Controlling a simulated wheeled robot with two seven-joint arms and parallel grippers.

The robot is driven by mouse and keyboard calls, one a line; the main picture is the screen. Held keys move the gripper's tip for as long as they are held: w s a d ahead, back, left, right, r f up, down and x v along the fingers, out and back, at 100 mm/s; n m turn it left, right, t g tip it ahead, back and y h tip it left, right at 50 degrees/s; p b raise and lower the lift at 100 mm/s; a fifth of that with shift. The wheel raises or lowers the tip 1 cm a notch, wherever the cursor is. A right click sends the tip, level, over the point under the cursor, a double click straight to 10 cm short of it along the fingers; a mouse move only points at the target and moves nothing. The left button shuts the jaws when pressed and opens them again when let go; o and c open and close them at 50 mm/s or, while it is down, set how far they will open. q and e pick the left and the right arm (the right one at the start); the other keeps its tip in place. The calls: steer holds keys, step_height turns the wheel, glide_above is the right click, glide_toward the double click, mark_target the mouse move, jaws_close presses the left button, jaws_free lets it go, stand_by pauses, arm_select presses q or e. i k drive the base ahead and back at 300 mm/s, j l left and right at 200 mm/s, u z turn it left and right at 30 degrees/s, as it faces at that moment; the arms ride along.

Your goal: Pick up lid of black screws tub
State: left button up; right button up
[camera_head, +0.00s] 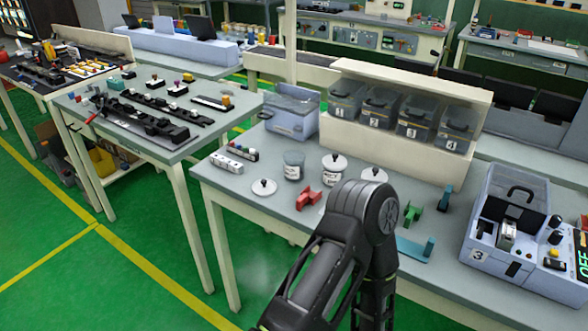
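A tub (293,165) stands without a lid on the worktable, and a white lid with a dark knob (264,187) lies flat in front of it, to the left. A second tub (333,174) has a white knobbed lid (335,160) on top. Another white knobbed lid (374,174) shows farther right, partly hidden below by my arm. I cannot tell which tub holds black screws; the contents and labels are too small to read. A black arm of mine rises from the bottom centre in front of the table. Neither gripper is visible.
Red (308,198), green (411,215) and blue (415,248) fixtures stand near the table front. Numbered bins (380,107) sit in a cream rack behind. A clear-lidded box (291,112) is at the back left, a control case (508,235) at right.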

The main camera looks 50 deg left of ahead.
mark_target(263, 187)
steer(key=i, duration=0.5)
steer(key=u, duration=2.1)
